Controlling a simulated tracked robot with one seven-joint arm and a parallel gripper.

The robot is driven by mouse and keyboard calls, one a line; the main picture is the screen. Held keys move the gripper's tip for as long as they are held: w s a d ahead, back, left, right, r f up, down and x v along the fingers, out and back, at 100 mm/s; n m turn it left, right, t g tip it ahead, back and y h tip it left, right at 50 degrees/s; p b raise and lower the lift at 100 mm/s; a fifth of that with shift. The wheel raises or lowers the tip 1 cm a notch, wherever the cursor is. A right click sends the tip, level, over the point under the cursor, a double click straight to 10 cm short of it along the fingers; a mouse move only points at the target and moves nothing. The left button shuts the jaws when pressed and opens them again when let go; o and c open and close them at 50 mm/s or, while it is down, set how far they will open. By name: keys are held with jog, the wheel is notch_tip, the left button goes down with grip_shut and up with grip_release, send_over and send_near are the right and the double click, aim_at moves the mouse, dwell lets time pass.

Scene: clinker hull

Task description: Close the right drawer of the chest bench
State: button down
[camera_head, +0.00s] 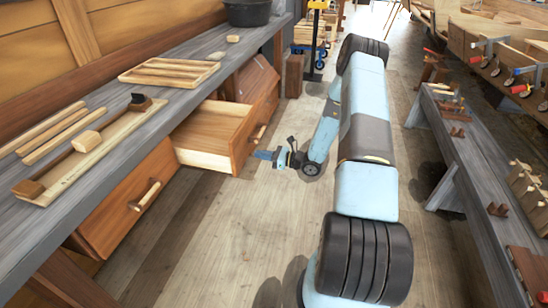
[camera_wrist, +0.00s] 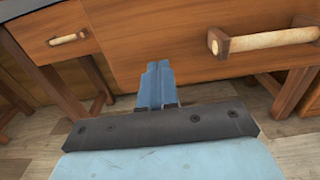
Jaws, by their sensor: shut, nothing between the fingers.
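The chest bench (camera_head: 62,213) runs along the left in the head view. Its right drawer (camera_head: 198,158) stands pulled out, its open top showing a pale, empty-looking inside. The drawer front also fills the upper right of the wrist view (camera_wrist: 190,45), with its pale bar handle (camera_wrist: 265,40) right of my fingers. My gripper (camera_head: 260,155) is shut and empty. Its blue fingertips (camera_wrist: 158,72) point at the lower part of the drawer front, left of the handle. They are very close to it; whether they touch I cannot tell.
The left drawer (camera_head: 120,198) is closed, with its own handle (camera_head: 145,195). The bench top (camera_head: 110,92) holds wooden strips, a tray (camera_head: 170,72) and a dark bucket (camera_head: 247,12). A second bench (camera_head: 470,165) stands at the right. Bare plank floor (camera_head: 215,235) lies in front of the drawers.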

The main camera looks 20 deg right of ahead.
aim_at(243, 151)
jog(key=shift+x, duration=2.55)
